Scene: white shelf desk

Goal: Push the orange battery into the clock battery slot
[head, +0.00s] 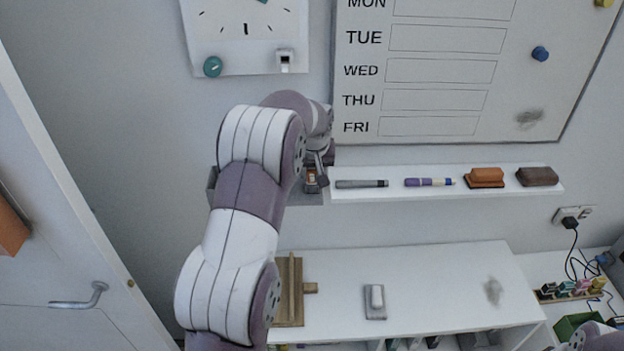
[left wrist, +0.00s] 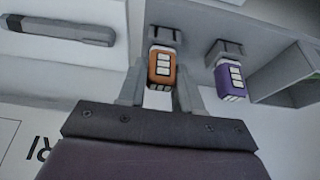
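The orange battery (left wrist: 162,68) stands in a grey holder in the left wrist view. It shows small beside my gripper in the head view (head: 311,180). My left gripper (left wrist: 160,92) has one finger on each side of it, with narrow gaps visible, so it looks open around the battery. The white clock (head: 245,55) hangs on the wall at the upper left in the head view. Its small battery slot (head: 285,61) is at the clock's lower right. A purple battery (left wrist: 229,80) is in the neighbouring holder. My right gripper is out of view.
A white ledge (head: 450,197) carries a grey marker (head: 361,184), a purple marker (head: 429,182), an orange eraser (head: 485,178) and a brown eraser (head: 537,176). A whiteboard (head: 440,100) hangs above.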

